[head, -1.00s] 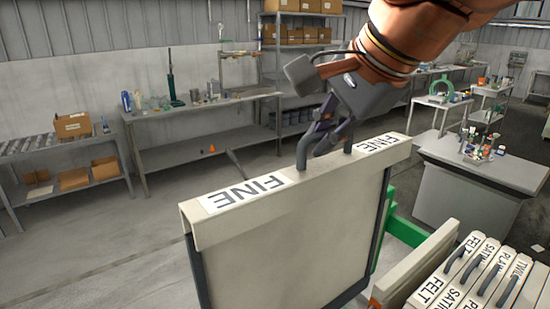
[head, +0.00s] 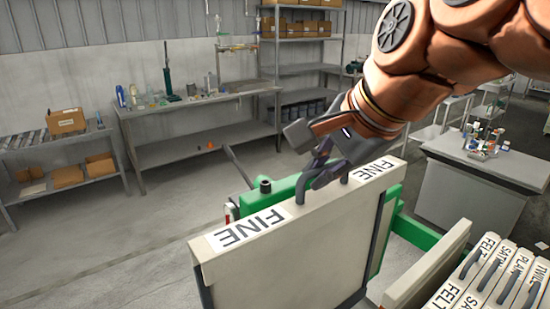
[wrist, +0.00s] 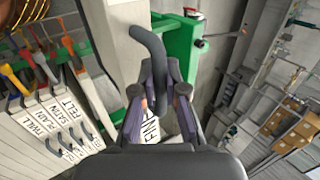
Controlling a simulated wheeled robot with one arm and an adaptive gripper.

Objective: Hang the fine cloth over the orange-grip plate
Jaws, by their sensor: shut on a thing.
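In the wrist view the fingers (wrist: 160,88) close around the dark handle (wrist: 150,48), with part of a FINE label below.
A green frame (head: 285,188) with a black knob stands just behind the cloth. At the right is a rack of labelled cloths (head: 490,280), FELT, SATIN, PLAIN and TWILL. A grey bench (head: 480,195) stands behind it. The floor at the left is clear.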

